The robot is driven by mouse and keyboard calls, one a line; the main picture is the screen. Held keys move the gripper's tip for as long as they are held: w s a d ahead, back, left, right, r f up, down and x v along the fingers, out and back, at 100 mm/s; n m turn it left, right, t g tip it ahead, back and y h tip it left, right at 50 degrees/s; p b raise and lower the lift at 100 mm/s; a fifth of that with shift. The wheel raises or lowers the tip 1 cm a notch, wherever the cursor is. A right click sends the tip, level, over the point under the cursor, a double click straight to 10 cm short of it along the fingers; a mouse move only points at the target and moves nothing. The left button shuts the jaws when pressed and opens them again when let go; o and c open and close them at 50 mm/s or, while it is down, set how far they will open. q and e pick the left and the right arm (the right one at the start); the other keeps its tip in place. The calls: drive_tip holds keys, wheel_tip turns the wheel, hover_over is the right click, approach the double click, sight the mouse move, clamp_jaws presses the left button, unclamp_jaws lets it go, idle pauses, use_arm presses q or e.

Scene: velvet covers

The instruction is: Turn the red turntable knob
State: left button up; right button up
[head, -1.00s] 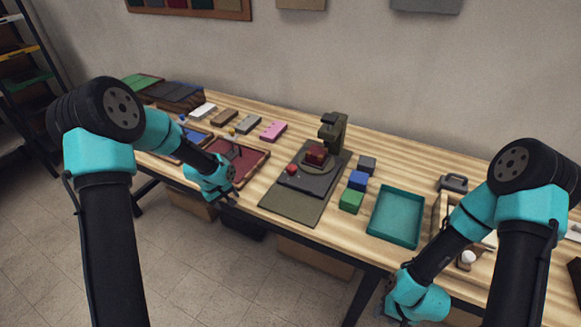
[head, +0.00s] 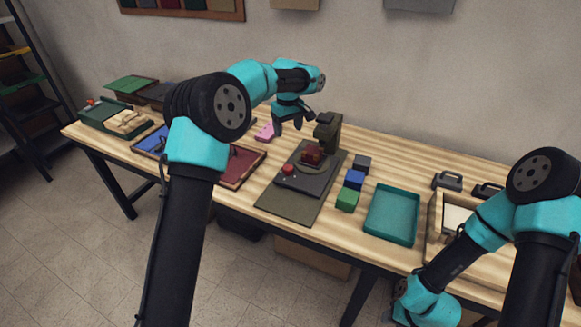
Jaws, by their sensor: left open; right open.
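A dark device (head: 302,190) with an upright olive column (head: 327,131) stands near the middle of the table. A small round red knob (head: 288,169) sits on its front left part. A dark red block (head: 312,154) rests on the round turntable (head: 317,168) under the column. My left gripper (head: 288,126) is open and empty, pointing down, above and behind the red knob and left of the column, apart from both. My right gripper (head: 392,306) is open, low beyond the table's front edge at the lower right, far from the device; its fingers are small and partly unclear.
A pink block (head: 265,132) and a dark red tray (head: 240,165) lie to the left. A wooden box (head: 433,228) is at the right.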

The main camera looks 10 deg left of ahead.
sight(288, 167)
use_arm(q)
drive_tip(key=shift+f, duration=0.1)
wheel_tip(288, 167, down, 17)
drive_tip(key=shift+f, duration=0.15)
idle(0.7)
drive_tip(key=c, duration=0.9)
